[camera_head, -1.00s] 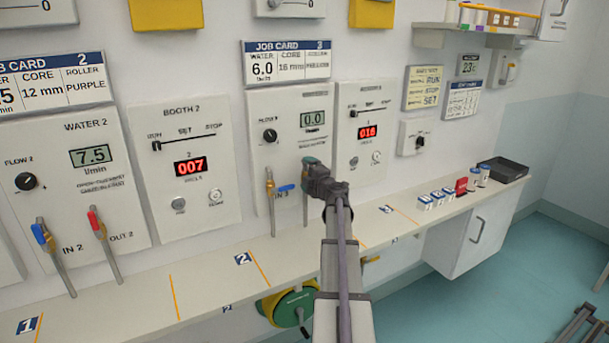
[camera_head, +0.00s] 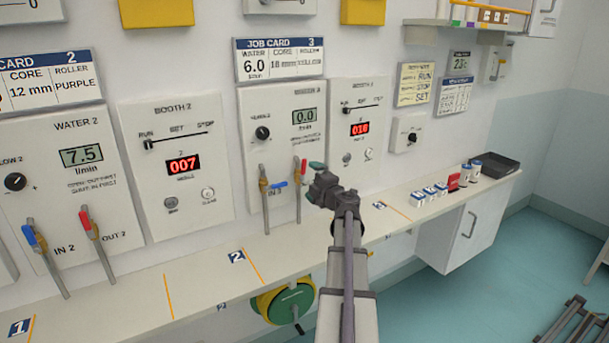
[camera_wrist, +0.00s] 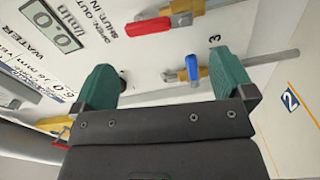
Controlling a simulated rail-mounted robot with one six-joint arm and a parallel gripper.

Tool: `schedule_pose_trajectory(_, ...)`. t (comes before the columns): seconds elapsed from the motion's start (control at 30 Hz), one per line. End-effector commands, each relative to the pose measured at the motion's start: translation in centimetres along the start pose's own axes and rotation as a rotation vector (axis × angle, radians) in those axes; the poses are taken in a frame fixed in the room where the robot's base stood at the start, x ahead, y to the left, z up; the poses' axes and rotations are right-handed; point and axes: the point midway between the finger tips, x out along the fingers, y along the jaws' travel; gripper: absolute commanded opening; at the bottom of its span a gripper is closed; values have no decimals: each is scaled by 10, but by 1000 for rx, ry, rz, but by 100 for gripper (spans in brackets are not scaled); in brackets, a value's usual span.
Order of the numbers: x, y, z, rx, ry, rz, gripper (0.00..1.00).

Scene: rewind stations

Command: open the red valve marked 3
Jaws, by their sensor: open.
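The red valve handle (camera_head: 304,166) at station 3 lies along its upright brass pipe, and it also shows in the wrist view (camera_wrist: 147,26). The blue valve handle (camera_head: 278,185) marked IN 3 points crosswise to its pipe; it also shows in the wrist view (camera_wrist: 192,67). My gripper (camera_head: 318,169) is open and empty, just right of the red valve and apart from it. In the wrist view its green fingers (camera_wrist: 165,82) are spread, with the blue valve beyond the gap and the red handle above it.
The water 3 panel (camera_head: 283,140) reads 0.0 on its display (camera_head: 304,117). Job card 3 (camera_head: 279,60) above it shows 6.0. The shelf (camera_head: 200,268) below is clear near station 2.

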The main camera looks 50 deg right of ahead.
Motion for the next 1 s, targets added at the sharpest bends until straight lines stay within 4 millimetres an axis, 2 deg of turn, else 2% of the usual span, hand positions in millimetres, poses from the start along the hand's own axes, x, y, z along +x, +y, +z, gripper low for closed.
schedule_pose_trajectory(0.03, -12, 0, -2, 0, 0, 0, 100)
schedule_pose_trajectory(0.13, -24, 0, -1, 0, 0, 0, 100)
schedule_pose_trajectory(0.4, -27, 0, 0, 0, 1, -1, 100)
schedule_pose_trajectory(0.47, -27, 0, 1, 0, -1, 0, 95)
schedule_pose_trajectory(0.53, -32, -1, 13, 0, -19, 2, 88)
schedule_pose_trajectory(0.57, -32, -1, 26, 0, -32, 3, 86)
schedule_pose_trajectory(0.63, -22, 1, 69, 5, -56, 9, 79)
schedule_pose_trajectory(0.67, -14, 3, 92, 61, -37, 11, 76)
schedule_pose_trajectory(0.7, -9, 5, 106, 180, 0, 10, 72)
schedule_pose_trajectory(0.87, 4, 10, 144, 758, 159, -51, 57)
schedule_pose_trajectory(1.0, 10, 15, 168, 1358, 287, -215, 44)
